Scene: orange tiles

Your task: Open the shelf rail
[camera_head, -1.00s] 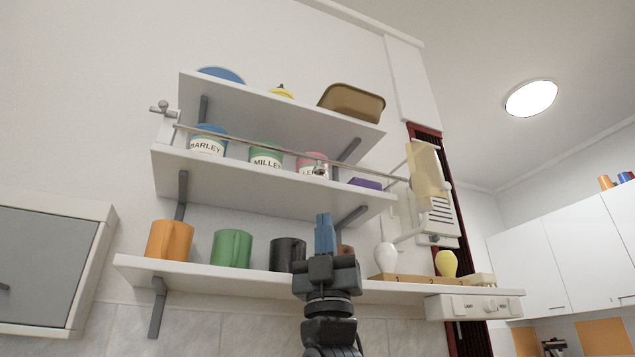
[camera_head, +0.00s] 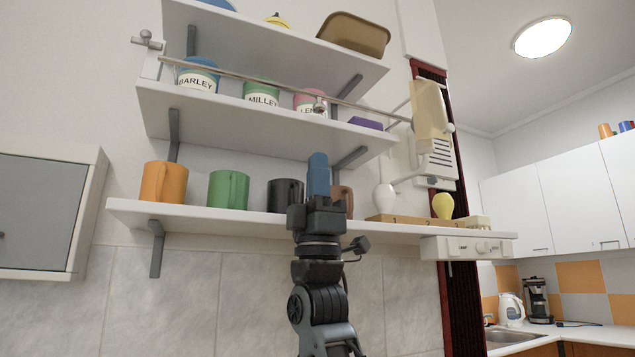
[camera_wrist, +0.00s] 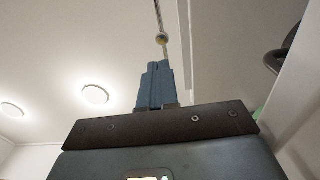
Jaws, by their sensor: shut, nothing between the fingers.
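The shelf rail (camera_head: 250,83) is a thin metal bar running along the front of the middle shelf (camera_head: 230,112), in front of the labelled canisters. It has a small round knob (camera_head: 319,105) near its middle. The rail also shows in the wrist view (camera_wrist: 158,15), with its knob (camera_wrist: 162,38) just beyond my fingertips. My gripper (camera_head: 318,158) has blue fingers, pointing up and closed together with nothing between them. In the head view it appears below the knob, in front of the lower shelf's mugs. The wrist view shows the shut fingers (camera_wrist: 155,68) apart from the knob.
The lower shelf (camera_head: 250,222) holds orange, green and black mugs and a numbered wooden base (camera_head: 400,221) with bulbs. Canisters (camera_head: 198,77) stand behind the rail. A wall bracket device (camera_head: 432,130) is at the rail's right end. A grey cabinet (camera_head: 40,215) is at left.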

